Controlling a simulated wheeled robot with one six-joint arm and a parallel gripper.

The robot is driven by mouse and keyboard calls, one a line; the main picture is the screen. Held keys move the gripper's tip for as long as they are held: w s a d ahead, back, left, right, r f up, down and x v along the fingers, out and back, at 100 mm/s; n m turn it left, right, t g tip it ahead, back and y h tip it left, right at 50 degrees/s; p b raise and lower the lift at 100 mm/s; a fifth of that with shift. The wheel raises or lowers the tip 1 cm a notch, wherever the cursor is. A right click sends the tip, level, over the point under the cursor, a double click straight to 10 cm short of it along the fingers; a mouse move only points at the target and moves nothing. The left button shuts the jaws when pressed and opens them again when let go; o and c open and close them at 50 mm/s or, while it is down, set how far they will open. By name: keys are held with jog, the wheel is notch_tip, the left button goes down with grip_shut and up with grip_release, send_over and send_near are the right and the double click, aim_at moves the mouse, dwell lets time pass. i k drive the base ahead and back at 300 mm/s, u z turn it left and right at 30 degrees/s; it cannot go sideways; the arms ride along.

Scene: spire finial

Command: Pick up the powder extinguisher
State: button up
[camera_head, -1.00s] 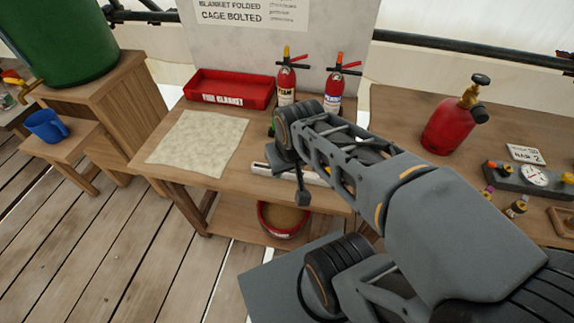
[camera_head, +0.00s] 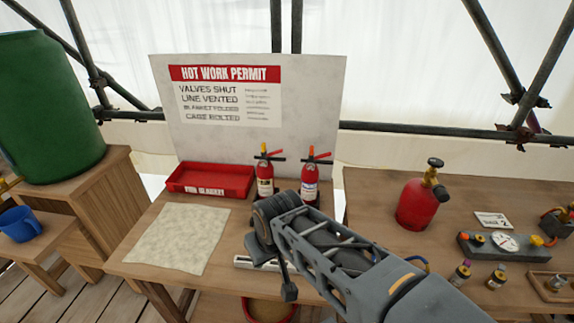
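Two red extinguishers stand upright side by side on the wooden table, at the foot of the white board. The left extinguisher (camera_head: 265,184) has a cream label and a yellow top. The right extinguisher (camera_head: 309,186) has a blue and white label and an orange-red top. The lettering is too small to tell which is the powder one. My arm reaches up from the lower right, its outer end just in front of them. The dark end of my gripper (camera_head: 287,284) hangs below it, apart from both extinguishers. Its fingers are not clear.
A red gas bottle (camera_head: 416,206) and a gauge block (camera_head: 506,244) stand on the right bench. A red bucket (camera_head: 270,310) sits below the table.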

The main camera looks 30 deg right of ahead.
aim_at(310, 171)
jog(key=u, duration=0.05)
jog(key=k, duration=1)
jog(key=u, duration=1)
jog(key=i, duration=1.05)
jog(key=z, duration=2.25)
jog(key=i, duration=0.5)
jog(key=z, duration=0.05)
